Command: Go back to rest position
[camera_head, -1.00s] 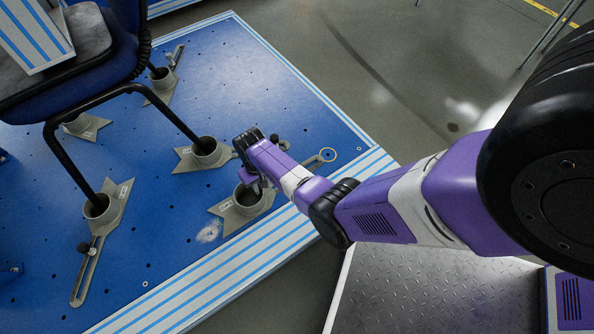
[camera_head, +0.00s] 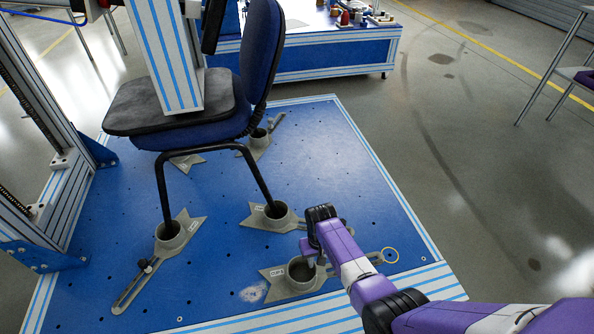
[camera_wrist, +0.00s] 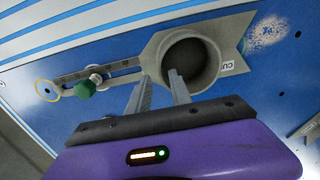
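My gripper (camera_head: 310,258) is at the end of my purple arm, low over the blue platform. In the wrist view my gripper (camera_wrist: 158,90) shows two grey fingers apart with nothing between them. They point at a grey cup fixture (camera_wrist: 190,62) with an arrow-shaped plate, a slotted arm and a green knob (camera_wrist: 85,88). In the head view this cup fixture (camera_head: 297,280) lies just below my gripper, and no chair leg stands in it. I cannot tell whether the fingers touch its rim.
A blue chair (camera_head: 205,125) stands on the platform (camera_head: 345,180) with its legs in other cup fixtures (camera_head: 172,238). A striped column (camera_head: 165,50) presses on its seat. A blue workbench (camera_head: 345,52) stands behind. Open floor (camera_head: 450,150) lies to the right.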

